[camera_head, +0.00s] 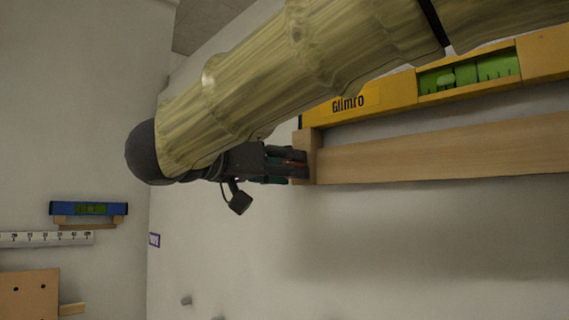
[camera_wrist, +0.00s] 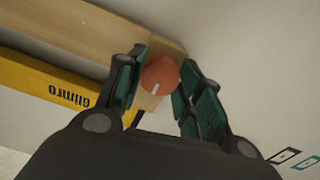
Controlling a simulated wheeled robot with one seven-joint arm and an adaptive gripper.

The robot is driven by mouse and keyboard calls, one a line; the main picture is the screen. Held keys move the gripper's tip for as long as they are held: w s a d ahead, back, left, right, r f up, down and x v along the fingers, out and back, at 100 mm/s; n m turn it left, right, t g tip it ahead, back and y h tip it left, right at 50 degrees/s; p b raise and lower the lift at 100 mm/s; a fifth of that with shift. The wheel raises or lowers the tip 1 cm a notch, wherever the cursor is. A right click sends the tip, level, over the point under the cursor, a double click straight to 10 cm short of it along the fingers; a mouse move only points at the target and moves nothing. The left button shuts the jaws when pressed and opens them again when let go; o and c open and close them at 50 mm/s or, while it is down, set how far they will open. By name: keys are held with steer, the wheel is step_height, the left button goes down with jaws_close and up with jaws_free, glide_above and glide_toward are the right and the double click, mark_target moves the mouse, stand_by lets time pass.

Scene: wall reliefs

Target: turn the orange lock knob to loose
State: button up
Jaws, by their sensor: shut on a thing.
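The orange lock knob (camera_wrist: 160,76) is a round disc with a short white mark on its face, at the end of a wooden rail (camera_wrist: 85,32). In the wrist view my gripper (camera_wrist: 158,84) has one finger on each side of the knob and is shut on it. The white mark on the knob points toward the lower left. In the head view my gripper (camera_head: 300,165) reaches the left end of the rail (camera_head: 440,150), and only a sliver of orange shows between the fingers.
A yellow spirit level (camera_head: 400,92) marked "Glimro" lies along the rail. A small blue level (camera_head: 89,209), a white ruler (camera_head: 45,238) and a board with holes (camera_head: 28,294) are at the left. Two marked squares (camera_wrist: 290,157) are on the wall, one black and one teal. The wall below the rail is mostly clear.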

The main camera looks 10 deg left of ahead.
steer(key=shift+f+n, duration=0.15)
steer(key=shift+n, duration=0.25)
steer(key=o, duration=0.9)
steer(key=shift+o, duration=0.7)
steer(key=shift+w+d, duration=0.1)
steer(key=shift+w, duration=0.05)
steer(key=v, duration=1.2)
